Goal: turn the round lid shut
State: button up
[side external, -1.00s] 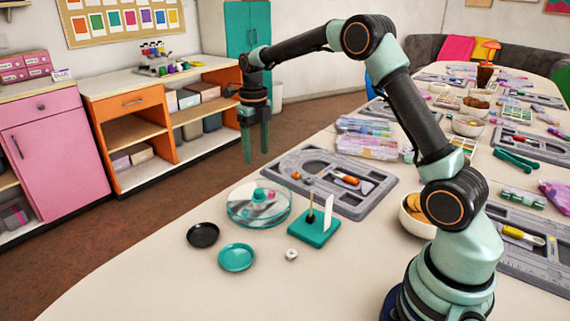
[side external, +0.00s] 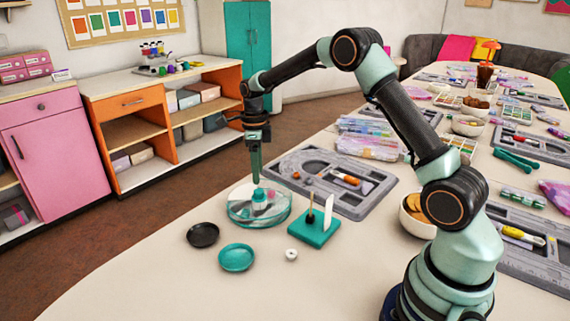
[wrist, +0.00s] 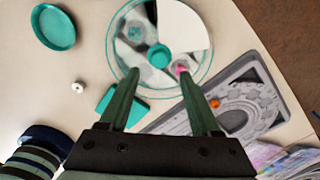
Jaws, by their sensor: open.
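A round clear bead box (side external: 246,217) with a teal rim stands on the table, its round lid (wrist: 192,22) on top. A teal knob (wrist: 159,55) sits at the lid's middle; it also shows in the side external view (side external: 259,200). The lid has a white wedge at upper right in the wrist view. Compartments show through the rest, with something pink (wrist: 182,67) to the right of the knob. My gripper (side external: 256,181) points down just above the knob, open and empty. In the wrist view its fingers (wrist: 160,76) are spread, one on each side of the knob's line.
A black dish (side external: 203,235), a teal dish (side external: 237,257) and a white bead (side external: 291,255) lie in front of the box. A teal stand (side external: 314,230) with an upright peg and white card is close at its right. A grey bead board (side external: 290,165) lies behind.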

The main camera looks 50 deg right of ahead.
aim_at(258, 190)
notch_tip(258, 190, down, 6)
jog(key=shift+a, duration=0.1)
dwell(0.4)
grip_shut()
jog(key=shift+r, duration=0.1)
dwell(1.1)
